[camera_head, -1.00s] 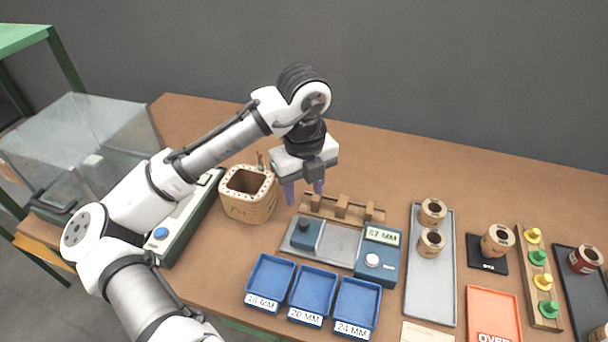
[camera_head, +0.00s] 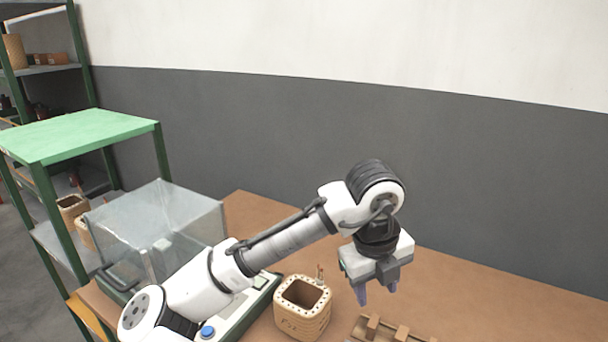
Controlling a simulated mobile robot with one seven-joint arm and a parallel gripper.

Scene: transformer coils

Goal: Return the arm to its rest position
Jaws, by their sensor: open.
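My gripper (camera_head: 376,292) hangs from the end of my arm with its purple fingers pointing down. It is open, with a gap between the fingers and nothing held. It is in the air above the workbench (camera_head: 480,290), to the right of the square wooden coil former (camera_head: 303,308). The wooden rack (camera_head: 385,331) shows below the fingers at the bottom edge. My arm is bent, reaching from the lower left up to the right.
A clear-walled box (camera_head: 160,235) and a machine with a blue button (camera_head: 207,331) stand left on the bench. A green-topped stand (camera_head: 80,135) and shelves (camera_head: 45,70) are further left. A grey wall (camera_head: 300,130) rises behind. The bench's right back part is clear.

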